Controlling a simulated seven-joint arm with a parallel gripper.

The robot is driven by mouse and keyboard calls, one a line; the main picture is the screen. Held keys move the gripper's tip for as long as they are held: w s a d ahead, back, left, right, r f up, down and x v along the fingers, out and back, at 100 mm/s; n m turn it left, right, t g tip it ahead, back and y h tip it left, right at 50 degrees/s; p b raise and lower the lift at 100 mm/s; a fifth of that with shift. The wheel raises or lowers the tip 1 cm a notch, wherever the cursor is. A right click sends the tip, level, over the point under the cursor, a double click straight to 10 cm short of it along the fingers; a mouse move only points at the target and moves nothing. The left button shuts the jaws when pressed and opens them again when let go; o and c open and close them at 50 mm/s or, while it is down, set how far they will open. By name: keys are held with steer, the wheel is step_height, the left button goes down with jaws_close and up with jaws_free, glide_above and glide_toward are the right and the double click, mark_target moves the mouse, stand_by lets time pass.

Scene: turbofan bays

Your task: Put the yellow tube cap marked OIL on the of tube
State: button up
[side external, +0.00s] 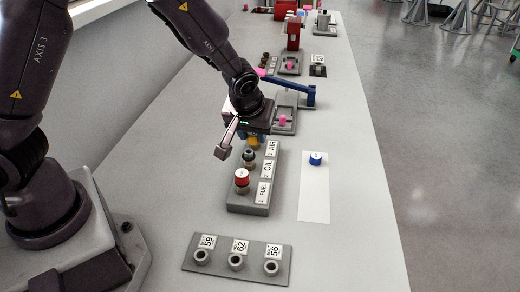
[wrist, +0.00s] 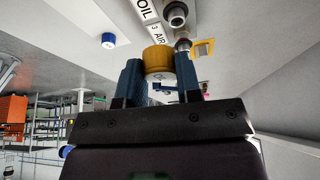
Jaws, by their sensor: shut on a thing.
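My gripper (wrist: 160,75) is shut on the yellow tube cap (wrist: 158,60), which sits between its two blue fingers in the wrist view. In the side view the yellow cap (side external: 253,141) is partly hidden under my gripper, above the far end of the grey tube block (side external: 245,209). The block's plates read FUEL, OIL and AIR. The OIL tube (side external: 248,155) is bare, and its open end shows in the wrist view (wrist: 175,14). The AIR tube (wrist: 183,44) is close beside the held cap. The cap's marking cannot be read.
A red cap (side external: 241,176) sits on the FUEL tube. A blue cap (side external: 316,159) rests on a white mat (side external: 314,200) to the right. A block with numbered tubes (side external: 236,259) lies in front. A blue lever device (side external: 290,88) stands behind my gripper.

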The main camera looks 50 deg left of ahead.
mark_target(249, 150)
steer(key=a, duration=0.2)
steer(key=a+r, duration=0.1)
steer(key=shift+w+a+r, duration=0.1)
steer(key=shift+w+a, duration=0.15)
steer(key=shift+a, duration=0.1)
steer(key=shift+w+m+h, duration=0.1)
steer(key=shift+m+h, duration=0.2)
steer(key=shift+m, duration=0.5)
steer(key=shift+d+f, duration=0.1)
steer(key=shift+f, duration=2.7)
steer(key=shift+f, duration=1.2)
steer(key=o, duration=1.4)
steer(key=shift+r, duration=3.5)
